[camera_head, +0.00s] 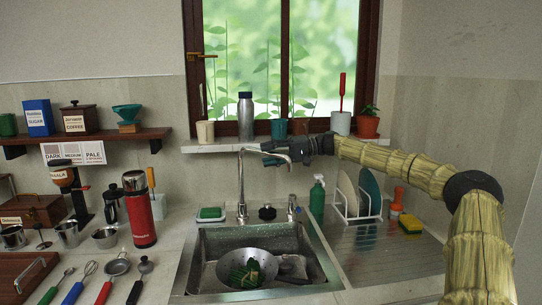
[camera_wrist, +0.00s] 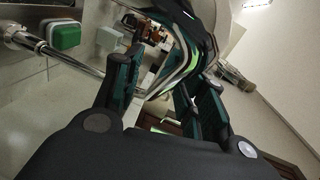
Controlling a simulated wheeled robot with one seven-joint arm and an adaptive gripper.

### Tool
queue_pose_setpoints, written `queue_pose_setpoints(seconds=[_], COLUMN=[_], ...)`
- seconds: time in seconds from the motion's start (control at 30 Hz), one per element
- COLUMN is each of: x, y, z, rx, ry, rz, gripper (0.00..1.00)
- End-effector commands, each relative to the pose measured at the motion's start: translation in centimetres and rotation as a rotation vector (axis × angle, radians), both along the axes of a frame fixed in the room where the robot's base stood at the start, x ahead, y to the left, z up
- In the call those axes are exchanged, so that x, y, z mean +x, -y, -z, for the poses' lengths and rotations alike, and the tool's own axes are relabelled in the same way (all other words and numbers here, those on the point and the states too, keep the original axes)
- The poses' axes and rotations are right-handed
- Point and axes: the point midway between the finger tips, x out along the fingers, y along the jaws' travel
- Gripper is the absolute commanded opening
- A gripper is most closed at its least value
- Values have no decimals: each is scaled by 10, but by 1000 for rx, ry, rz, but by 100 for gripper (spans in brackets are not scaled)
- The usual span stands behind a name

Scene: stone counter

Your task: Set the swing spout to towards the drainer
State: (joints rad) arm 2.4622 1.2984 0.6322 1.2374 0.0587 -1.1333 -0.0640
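The chrome swing spout (camera_head: 262,151) rises from the tap behind the sink, bends over and ends to the right of its post in the head view. My gripper (camera_head: 272,154) is at the spout's upper arm, coming from the right. In the wrist view, the two fingers of my gripper (camera_wrist: 165,98) are apart, and a curved, shiny chrome part (camera_wrist: 181,60), apparently the spout, shows large between and beyond them. I cannot tell whether they touch it. The drainer (camera_head: 372,213), a white rack with plates, stands right of the sink.
The sink (camera_head: 199,262) holds a colander (camera_head: 270,266) with something green. A green spray bottle (camera_head: 317,196) stands between tap and drainer. The sill (camera_head: 222,146) above carries a flask, cups and a potted plant. A red flask (camera_head: 140,212) and utensils are at left.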

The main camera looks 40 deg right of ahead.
Motion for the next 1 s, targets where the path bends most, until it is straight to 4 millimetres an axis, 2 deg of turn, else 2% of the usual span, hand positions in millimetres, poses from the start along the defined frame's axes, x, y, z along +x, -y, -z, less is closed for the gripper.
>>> queue_pose_setpoints(seconds=[0.2,0.33,0.8,1.0], x=[-1,-7,-52,-64], y=[-1,6,66,78], z=[-3,-7,-20,-26], rx=[-1,-3,-9,-13], ry=[2,5,4,3], rz=[1,2,2,1], gripper=[41,41,41,41])
